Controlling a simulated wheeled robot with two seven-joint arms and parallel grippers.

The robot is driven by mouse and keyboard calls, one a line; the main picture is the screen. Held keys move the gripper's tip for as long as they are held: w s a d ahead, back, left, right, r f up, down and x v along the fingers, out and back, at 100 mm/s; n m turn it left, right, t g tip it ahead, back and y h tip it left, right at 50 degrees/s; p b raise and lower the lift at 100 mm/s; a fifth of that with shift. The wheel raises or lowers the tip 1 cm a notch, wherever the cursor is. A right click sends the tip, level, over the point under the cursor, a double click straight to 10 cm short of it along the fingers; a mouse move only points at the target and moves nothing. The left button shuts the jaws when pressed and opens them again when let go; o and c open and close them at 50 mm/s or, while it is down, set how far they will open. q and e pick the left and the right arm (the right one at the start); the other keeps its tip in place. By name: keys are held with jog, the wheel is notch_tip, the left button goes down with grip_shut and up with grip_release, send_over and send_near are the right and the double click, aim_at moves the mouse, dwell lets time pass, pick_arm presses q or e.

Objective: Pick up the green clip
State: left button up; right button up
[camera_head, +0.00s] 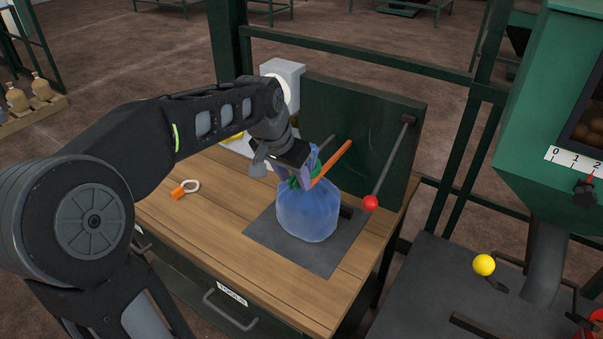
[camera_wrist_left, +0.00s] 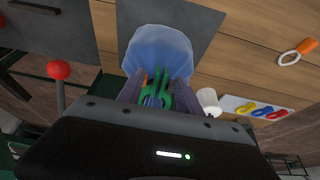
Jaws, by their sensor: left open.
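The green clip (camera_wrist_left: 155,93) shows between the fingers of my left gripper (camera_wrist_left: 158,88) in the left wrist view, at the gathered neck of a blue plastic bag (camera_wrist_left: 158,48). In the head view a bit of green clip (camera_head: 293,184) shows at the bag's neck, under the gripper. My left gripper (camera_head: 306,176) is open around the neck; its fingertips are partly hidden. The blue bag (camera_head: 305,212) stands full and upright on a dark mat. My right gripper is not in view.
An orange bar (camera_head: 331,163) slants up beside the neck. A red-knobbed lever (camera_head: 370,202) stands right of the bag before a green panel. An orange-and-white ring tool (camera_head: 185,187) lies on the wooden table (camera_head: 200,220). A white tray (camera_wrist_left: 232,103) holds coloured clips beside a white cylinder (camera_wrist_left: 209,101).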

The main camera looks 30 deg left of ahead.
pick_arm(q)
jog(key=shift+c, duration=0.5)
grip_shut()
dwell(0.3)
